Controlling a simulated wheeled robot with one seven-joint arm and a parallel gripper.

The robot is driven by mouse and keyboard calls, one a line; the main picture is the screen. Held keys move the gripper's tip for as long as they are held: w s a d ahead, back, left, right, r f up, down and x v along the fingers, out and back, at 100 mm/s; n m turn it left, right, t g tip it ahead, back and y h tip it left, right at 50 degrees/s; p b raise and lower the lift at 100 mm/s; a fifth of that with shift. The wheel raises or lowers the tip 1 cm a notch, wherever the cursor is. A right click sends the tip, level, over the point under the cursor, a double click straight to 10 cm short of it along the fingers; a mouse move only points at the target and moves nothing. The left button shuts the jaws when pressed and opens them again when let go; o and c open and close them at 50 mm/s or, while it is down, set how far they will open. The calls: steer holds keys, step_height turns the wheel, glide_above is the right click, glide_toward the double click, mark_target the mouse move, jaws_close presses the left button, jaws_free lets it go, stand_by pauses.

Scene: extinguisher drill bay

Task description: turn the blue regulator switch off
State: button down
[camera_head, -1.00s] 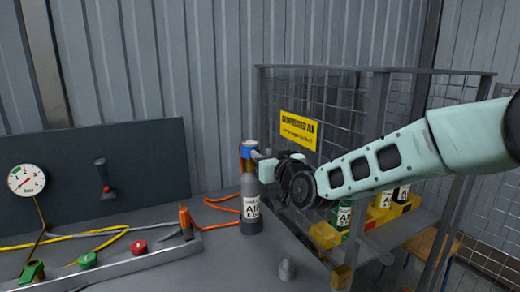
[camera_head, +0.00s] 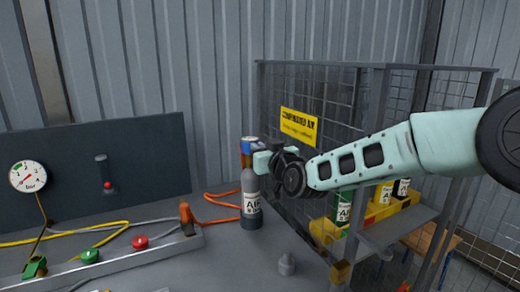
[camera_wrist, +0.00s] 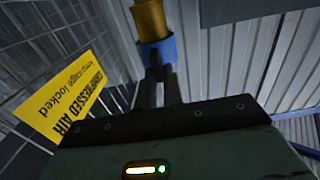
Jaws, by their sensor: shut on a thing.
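The blue regulator switch (camera_head: 249,146) sits on top of a grey air cylinder (camera_head: 250,205) that stands upright on the bench. My gripper (camera_head: 259,158) reaches it from the right at the cylinder's top and partly hides it. In the wrist view, the two fingers of my gripper (camera_wrist: 160,76) are close together and end at the blue switch (camera_wrist: 157,51), which surrounds a brass-coloured fitting (camera_wrist: 150,20). The gripper is shut on the switch. The exact contact at the fingertips is dark and hard to see.
A mesh cage (camera_head: 345,110) with a yellow sign (camera_head: 299,126) and several cylinders stands close on the right. A gauge panel (camera_head: 140,155), hoses, a green button (camera_head: 89,257) and a red button (camera_head: 140,243) are on the left. A small grey knob (camera_head: 287,264) stands in front.

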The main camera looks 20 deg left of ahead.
steer(key=shift+f+b, duration=0.1)
steer(key=shift+b, duration=0.25)
steer(key=shift+w+d+f+m+b, duration=0.15)
steer(key=shift+w+f+m+b, duration=0.05)
steer(key=shift+m+b, duration=2.5)
steer(key=shift+w+d+f+m+b, duration=0.15)
steer(key=shift+f+m+b, duration=0.1)
steer(key=shift+m+b, duration=2.5)
steer(key=shift+w+d+f+m+b, duration=0.2)
steer(key=shift+m+b, duration=1.7)
steer(key=shift+m, duration=1.55)
steer(key=c, duration=1.5)
jaws_free()
